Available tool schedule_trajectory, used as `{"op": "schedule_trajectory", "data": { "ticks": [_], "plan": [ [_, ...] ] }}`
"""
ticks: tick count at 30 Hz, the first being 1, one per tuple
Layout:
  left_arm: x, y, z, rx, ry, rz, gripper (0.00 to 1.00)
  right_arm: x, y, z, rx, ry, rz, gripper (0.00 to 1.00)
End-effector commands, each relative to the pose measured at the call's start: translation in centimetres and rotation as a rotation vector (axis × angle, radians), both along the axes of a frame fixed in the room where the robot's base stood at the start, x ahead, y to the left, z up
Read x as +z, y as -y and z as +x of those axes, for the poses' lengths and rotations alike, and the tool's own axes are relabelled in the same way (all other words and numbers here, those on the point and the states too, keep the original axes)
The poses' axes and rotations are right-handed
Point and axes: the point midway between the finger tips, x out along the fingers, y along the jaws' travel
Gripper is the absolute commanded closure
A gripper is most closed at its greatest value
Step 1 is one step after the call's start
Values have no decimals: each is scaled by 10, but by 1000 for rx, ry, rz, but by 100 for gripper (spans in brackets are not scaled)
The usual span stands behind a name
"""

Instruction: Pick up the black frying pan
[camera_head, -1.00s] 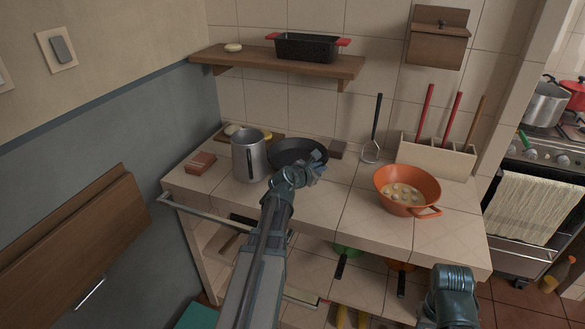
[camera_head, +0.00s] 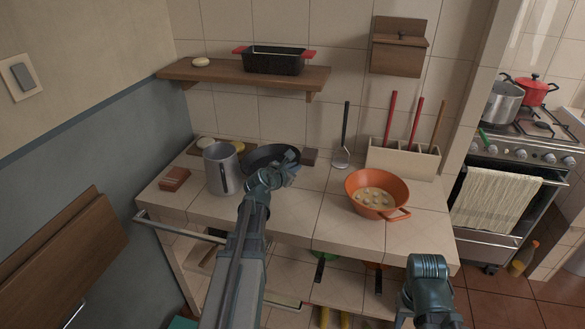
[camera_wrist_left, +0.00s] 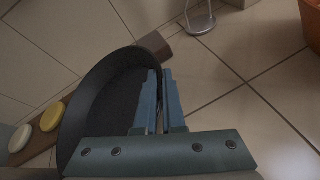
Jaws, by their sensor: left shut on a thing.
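The black frying pan (camera_head: 262,155) sits on the tiled counter, right of the metal mug, partly hidden behind my left gripper (camera_head: 291,168) in the head view. In the left wrist view the pan (camera_wrist_left: 100,108) fills the left-middle part. My left gripper (camera_wrist_left: 160,95) reaches over the pan's right side there, its two fingers close together and shut on the pan at its near right edge. The pan's handle cannot be made out. My right arm (camera_head: 428,285) shows at the bottom right of the head view; its fingertips are not visible.
A metal mug (camera_head: 221,170) stands close left of the pan. A board with a yellow item (camera_wrist_left: 51,117) lies beside it. A brown block (camera_wrist_left: 155,46) is behind the pan. An orange colander (camera_head: 366,186) stands to the right; a shelf (camera_head: 215,73) is above.

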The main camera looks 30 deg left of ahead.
Motion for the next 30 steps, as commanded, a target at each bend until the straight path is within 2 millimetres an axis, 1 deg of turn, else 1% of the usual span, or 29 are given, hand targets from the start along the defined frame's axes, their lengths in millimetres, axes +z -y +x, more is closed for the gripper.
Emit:
{"op": "schedule_trajectory", "data": {
  "ticks": [1, 9, 15, 18, 21, 25, 30],
  "plan": [
    [0, 18, 0, -10, -1, 1, 100, 0, 0, 0, 0, 0, 0, 50],
    [6, 82, 8, -10, 1, 2, 100, 6, 0, 0, 0, 0, 0, 50],
    [10, 123, 13, -9, 0, 3, 100, 9, 0, 0, 0, 0, 0, 50],
    [11, 136, 15, -8, 2, 2, 100, 10, 0, 0, 0, 0, 0, 50],
    [11, 144, 16, -8, 1, 1, 100, 11, 0, 0, 0, 0, 0, 50],
    [12, 150, 17, -8, 1, 0, 100, 11, 0, 0, 0, 0, 0, 50],
    [12, 153, 17, -8, 2, 1, 100, 11, 0, 0, 0, 0, 0, 50]
  ]
}}
